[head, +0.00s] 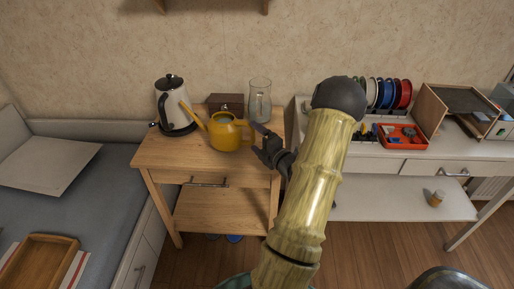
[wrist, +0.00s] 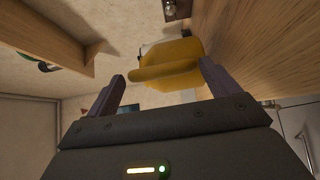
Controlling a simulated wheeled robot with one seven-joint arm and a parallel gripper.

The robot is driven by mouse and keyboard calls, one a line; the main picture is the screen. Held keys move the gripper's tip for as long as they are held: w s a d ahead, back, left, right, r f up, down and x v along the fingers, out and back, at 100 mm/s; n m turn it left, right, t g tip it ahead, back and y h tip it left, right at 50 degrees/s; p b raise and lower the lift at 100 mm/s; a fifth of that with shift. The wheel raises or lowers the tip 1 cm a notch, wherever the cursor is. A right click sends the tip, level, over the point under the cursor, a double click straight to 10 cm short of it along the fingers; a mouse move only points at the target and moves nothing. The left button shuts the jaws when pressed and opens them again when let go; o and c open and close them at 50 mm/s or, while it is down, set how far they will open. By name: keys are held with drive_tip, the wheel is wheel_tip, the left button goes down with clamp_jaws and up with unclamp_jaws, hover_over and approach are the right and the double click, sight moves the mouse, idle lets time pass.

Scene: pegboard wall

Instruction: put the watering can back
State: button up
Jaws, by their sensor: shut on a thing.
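The yellow watering can (head: 226,133) is upright on or just above the wooden side table (head: 165,153), its spout toward the upper left. My gripper (head: 262,141) is at its right side, at the handle. In the wrist view, my gripper (wrist: 162,80) has the yellow handle of the can (wrist: 165,73) between its two fingertips and is shut on it. I cannot tell whether the can's base touches the table top.
A kettle (head: 173,104) stands left of the can. A brown box (head: 225,103) and a glass pitcher (head: 260,99) stand behind it. To the right, a white desk holds a red tray (head: 402,136) and a plate rack (head: 387,94). A bed lies left.

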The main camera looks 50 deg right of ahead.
drive_tip(key=shift+f, duration=1.75)
drive_tip(key=o, duration=1.8)
drive_tip(key=shift+s+f, duration=0.1)
drive_tip(key=shift+s, duration=0.05)
drive_tip(key=s, duration=0.4)
drive_tip(key=s+a, duration=0.1)
drive_tip(key=s, duration=0.6)
drive_tip(key=shift+s+a+b, duration=0.35)
drive_tip(key=shift+a+b, duration=0.05)
